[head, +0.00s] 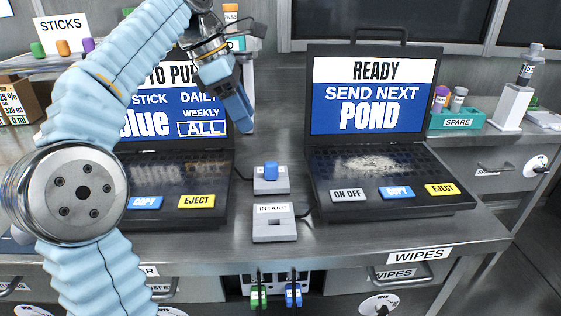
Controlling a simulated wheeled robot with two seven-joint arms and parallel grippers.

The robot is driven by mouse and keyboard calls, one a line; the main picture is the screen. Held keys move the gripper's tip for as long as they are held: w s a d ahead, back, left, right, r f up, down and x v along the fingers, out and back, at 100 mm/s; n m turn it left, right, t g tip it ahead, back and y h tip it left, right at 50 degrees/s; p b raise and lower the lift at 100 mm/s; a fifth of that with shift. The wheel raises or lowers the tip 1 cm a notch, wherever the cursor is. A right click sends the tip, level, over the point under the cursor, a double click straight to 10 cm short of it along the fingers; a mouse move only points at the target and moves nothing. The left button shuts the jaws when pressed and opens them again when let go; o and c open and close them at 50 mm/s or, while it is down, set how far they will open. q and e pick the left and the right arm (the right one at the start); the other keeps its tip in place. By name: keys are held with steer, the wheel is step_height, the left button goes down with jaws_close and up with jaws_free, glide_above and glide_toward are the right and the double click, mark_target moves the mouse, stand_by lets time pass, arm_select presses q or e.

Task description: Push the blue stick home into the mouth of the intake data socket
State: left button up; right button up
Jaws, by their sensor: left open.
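The blue stick (271,169) stands upright in a small grey block (271,184) on the bench, between the two laptops. How deep it sits is too small to tell. A second grey block, the intake socket (274,230), is in front of it with an INTAKE label at its back edge. No stick shows in this front block. My left gripper (243,122) is open, with its blue fingers pointing down, above and to the left of the blue stick and apart from it. My right gripper is not in view.
The left laptop (175,185) is partly hidden by my left arm. The right laptop (390,185) reads READY, SEND NEXT POND. A stick shelf (50,62) is at the back left; a teal spare rack (458,122) is at the right. Bare bench lies around the intake block.

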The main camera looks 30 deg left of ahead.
mark_target(268, 162)
arm_select(q)
steer(key=x, duration=1.2)
steer(key=shift+d+f, duration=0.15)
steer(key=shift+f, duration=0.15)
jaws_close()
